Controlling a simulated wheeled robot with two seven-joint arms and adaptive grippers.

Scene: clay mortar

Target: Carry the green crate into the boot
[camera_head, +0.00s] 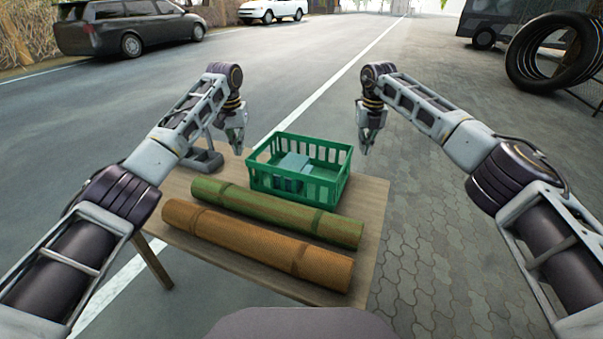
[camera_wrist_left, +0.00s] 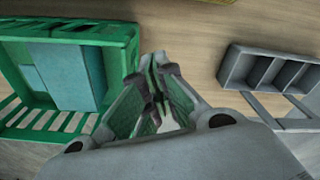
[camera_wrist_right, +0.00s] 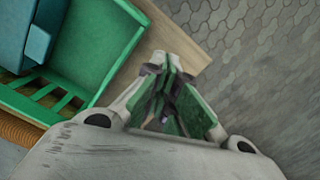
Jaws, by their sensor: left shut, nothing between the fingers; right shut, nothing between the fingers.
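The green crate (camera_head: 298,190) stands upright on the wooden table, with blue-grey boxes (camera_head: 291,164) inside. It shows in the left wrist view (camera_wrist_left: 115,33) and in the right wrist view (camera_wrist_right: 100,45). My left gripper (camera_head: 237,152) is shut and empty, above the table just left of the crate; its fingertips show in the left wrist view (camera_wrist_left: 153,62). My right gripper (camera_head: 366,150) is shut and empty, just right of the crate; its fingertips show in the right wrist view (camera_wrist_right: 167,62). Neither visibly holds the crate. No open boot is in view.
A green roll (camera_head: 270,212) and an orange-brown roll (camera_head: 250,240) lie on the table (camera_head: 370,215) in front of the crate. A grey compartment tray (camera_head: 204,160) sits left of it. A dark van (camera_head: 130,27), a white car (camera_head: 272,9) and stacked tyres (camera_head: 540,55) stand farther off.

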